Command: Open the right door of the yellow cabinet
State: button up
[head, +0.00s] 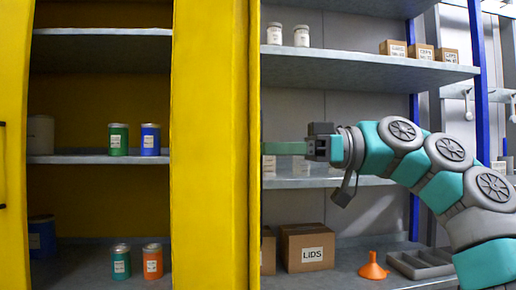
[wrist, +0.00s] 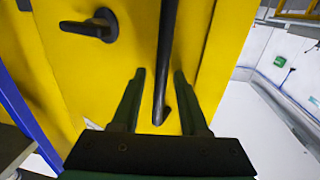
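The yellow cabinet (head: 100,15) stands at the left of the head view with its inside showing. Its right door (head: 210,150) stands swung out, seen as a tall yellow panel. My gripper (head: 268,148) reaches in from the right to this panel's right edge, and its tips are partly hidden there. In the wrist view, the yellow door face (wrist: 70,70) fills the left and middle. A long dark handle bar (wrist: 166,60) runs between the two spread fingers of my gripper (wrist: 159,76). Gaps show on both sides of the bar. A black lever (wrist: 92,27) sits left of it.
The left door (head: 12,240) stands at the left edge. Cabinet shelves hold green (head: 118,139), blue (head: 150,139) and orange cans (head: 153,262). Behind my arm, an open grey shelf (head: 360,68) holds boxes, jars and an orange funnel (head: 373,267). Pale floor (wrist: 260,125) is clear at right.

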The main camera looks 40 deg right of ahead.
dwell(0.3)
jog(key=v, duration=0.8)
jog(key=shift+p, duration=0.4)
